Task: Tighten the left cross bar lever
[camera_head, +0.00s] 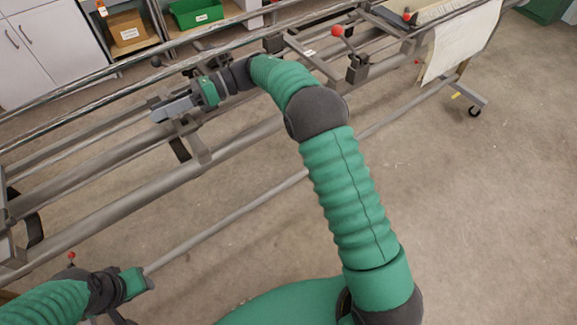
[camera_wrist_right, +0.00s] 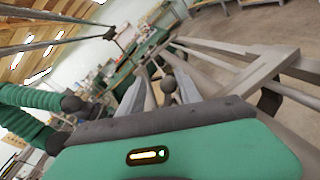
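My right gripper (camera_head: 160,110) reaches across the loom frame, its grey fingers pointing left over the bars. In the right wrist view its two fingers (camera_wrist_right: 163,88) stand apart. A dark ball knob (camera_wrist_right: 167,60) shows in the gap between them, apparently beyond the fingertips; contact cannot be told. A dark-knobbed lever (camera_head: 156,62) stands above the right gripper in the head view. I cannot tell if it is the same knob. A small red knob (camera_head: 71,255) shows by my left arm. My left gripper (camera_head: 140,285) is at the lower left, its fingers unclear.
Long metal rails (camera_head: 120,205) run diagonally across the loom. A red-knobbed lever (camera_head: 338,31) stands farther right, near white cloth (camera_head: 465,42). Cabinets (camera_head: 45,50) and a shelf with a green bin (camera_head: 196,13) are behind. The concrete floor (camera_head: 480,190) at right is clear.

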